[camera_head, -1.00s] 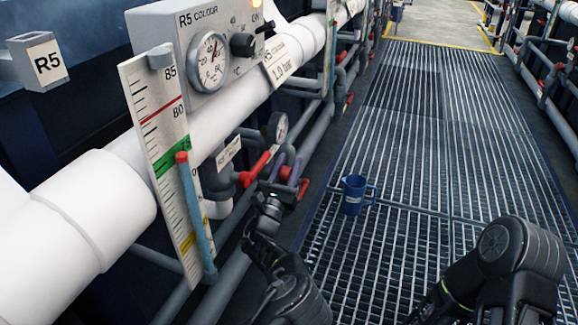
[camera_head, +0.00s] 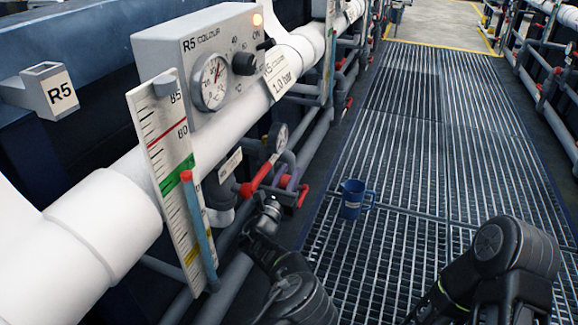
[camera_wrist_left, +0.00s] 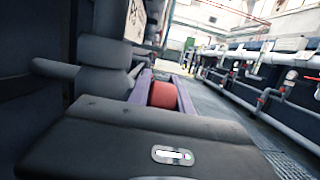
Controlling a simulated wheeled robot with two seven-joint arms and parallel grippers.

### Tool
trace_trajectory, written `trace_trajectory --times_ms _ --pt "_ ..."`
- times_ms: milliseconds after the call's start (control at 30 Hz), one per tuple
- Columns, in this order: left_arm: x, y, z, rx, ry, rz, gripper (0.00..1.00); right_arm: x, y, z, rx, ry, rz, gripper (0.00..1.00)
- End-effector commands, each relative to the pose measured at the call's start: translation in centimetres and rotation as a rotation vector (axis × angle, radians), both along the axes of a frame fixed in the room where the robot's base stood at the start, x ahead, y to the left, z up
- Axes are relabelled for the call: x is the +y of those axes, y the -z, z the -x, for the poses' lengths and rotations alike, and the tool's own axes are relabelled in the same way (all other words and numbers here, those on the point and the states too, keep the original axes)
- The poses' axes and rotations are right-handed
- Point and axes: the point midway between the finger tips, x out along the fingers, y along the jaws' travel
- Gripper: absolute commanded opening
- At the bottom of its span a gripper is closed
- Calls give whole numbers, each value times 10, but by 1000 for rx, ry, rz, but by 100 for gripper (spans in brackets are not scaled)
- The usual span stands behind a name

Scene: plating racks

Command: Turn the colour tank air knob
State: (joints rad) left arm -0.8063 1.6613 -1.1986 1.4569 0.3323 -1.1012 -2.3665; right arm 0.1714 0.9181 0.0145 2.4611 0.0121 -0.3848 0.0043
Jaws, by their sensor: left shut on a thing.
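The red air knob (camera_wrist_left: 163,94) shows in the left wrist view between the two purple fingers of my left gripper (camera_wrist_left: 162,92), which is shut on it. In the head view, my left gripper (camera_head: 286,181) is at the pipework below the white pipe. The fingers mostly hide the knob there. A small round pressure gauge (camera_head: 278,137) stands just above it; its reading is too small to tell. A tag (camera_head: 281,78) on the pipe reads R5 COLOUR, 1.0 bar. My right gripper is out of view; only part of that arm shows at bottom right.
The R5 COLOUR box (camera_head: 197,60) with a dial sits above the pipe. A scale board (camera_head: 165,150) with a blue red-tipped tube stands left of the gripper. A red handle (camera_head: 256,179) is close by. A blue jug (camera_head: 353,199) stands on the grating (camera_head: 420,130), otherwise clear.

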Motion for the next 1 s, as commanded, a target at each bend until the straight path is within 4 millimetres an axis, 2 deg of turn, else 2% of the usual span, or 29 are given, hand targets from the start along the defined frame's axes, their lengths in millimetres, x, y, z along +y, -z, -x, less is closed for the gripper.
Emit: trace_trajectory --times_ms 33,100,300,467,500,600,867,1000 --pt "0 -7 0 48 0 -16 0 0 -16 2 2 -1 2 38" --pt "-1 -3 0 103 1 -34 0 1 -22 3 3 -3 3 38" --pt "-1 6 0 154 0 -50 0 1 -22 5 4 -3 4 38" --pt "-1 7 0 152 0 -50 0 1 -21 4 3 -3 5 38" --pt "-1 7 0 152 0 -50 27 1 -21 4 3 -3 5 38" --pt "-1 6 0 151 0 -49 35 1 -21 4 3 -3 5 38" --pt "0 5 0 150 0 -50 35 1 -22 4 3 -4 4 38" --pt "2 5 7 151 -1 -49 35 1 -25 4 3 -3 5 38"
